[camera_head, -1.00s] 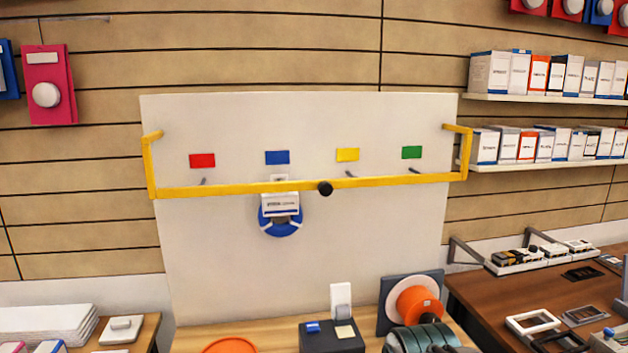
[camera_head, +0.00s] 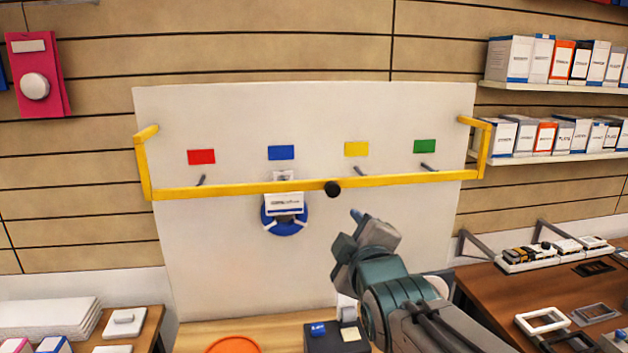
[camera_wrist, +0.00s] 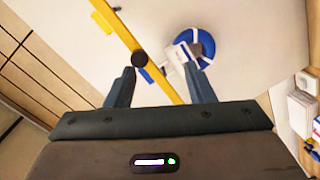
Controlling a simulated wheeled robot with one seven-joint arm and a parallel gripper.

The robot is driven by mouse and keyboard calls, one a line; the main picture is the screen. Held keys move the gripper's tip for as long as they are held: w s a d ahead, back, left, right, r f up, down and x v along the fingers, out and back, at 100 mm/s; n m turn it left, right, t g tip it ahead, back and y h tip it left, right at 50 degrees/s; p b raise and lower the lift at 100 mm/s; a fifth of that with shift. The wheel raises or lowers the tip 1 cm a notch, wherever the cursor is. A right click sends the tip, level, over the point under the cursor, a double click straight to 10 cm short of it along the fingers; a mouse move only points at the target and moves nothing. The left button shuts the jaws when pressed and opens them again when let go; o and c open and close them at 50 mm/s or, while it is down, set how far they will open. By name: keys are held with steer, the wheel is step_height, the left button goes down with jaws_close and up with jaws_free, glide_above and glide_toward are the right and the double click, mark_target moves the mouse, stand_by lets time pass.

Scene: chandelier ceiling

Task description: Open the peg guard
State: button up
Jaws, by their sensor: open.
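The peg guard (camera_head: 240,190) is a yellow bar across the front of a white board (camera_head: 230,265), with side arms hinged at the board's left and right edges. A black round knob (camera_head: 332,189) sits near the bar's middle. In the wrist view the bar (camera_wrist: 163,75) runs diagonally and the knob (camera_wrist: 139,58) lies just beyond the fingertips, nearer the left finger. My gripper (camera_wrist: 160,85) is open and empty. In the head view my gripper (camera_head: 357,215) is below and right of the knob, apart from it; its fingers are mostly hidden behind the wrist.
Red (camera_head: 201,157), blue (camera_head: 281,153), yellow (camera_head: 356,149) and green (camera_head: 424,146) labels sit above pegs. A blue disc (camera_head: 285,222) with a white packet hangs at the blue-labelled peg. A dark box (camera_head: 337,338) and orange dish (camera_head: 232,345) stand on the table below.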

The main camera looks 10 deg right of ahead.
mark_target(333, 190)
steer(key=shift+n+t, duration=0.7)
steer(key=shift+w+a+r+p, duration=0.1)
steer(key=shift+w+r+p, duration=0.5)
steer(key=shift+w, duration=1.7)
steer(key=shift+w+r+p, duration=0.45)
steer(key=shift+w+p, duration=0.35)
steer(key=shift+w, duration=1.55)
steer(key=shift+w+a+r+p, duration=0.1)
steer(key=shift+w+r+p, duration=0.5)
steer(key=shift+w, duration=1.7)
steer(key=shift+f, duration=0.1)
jaws_close()
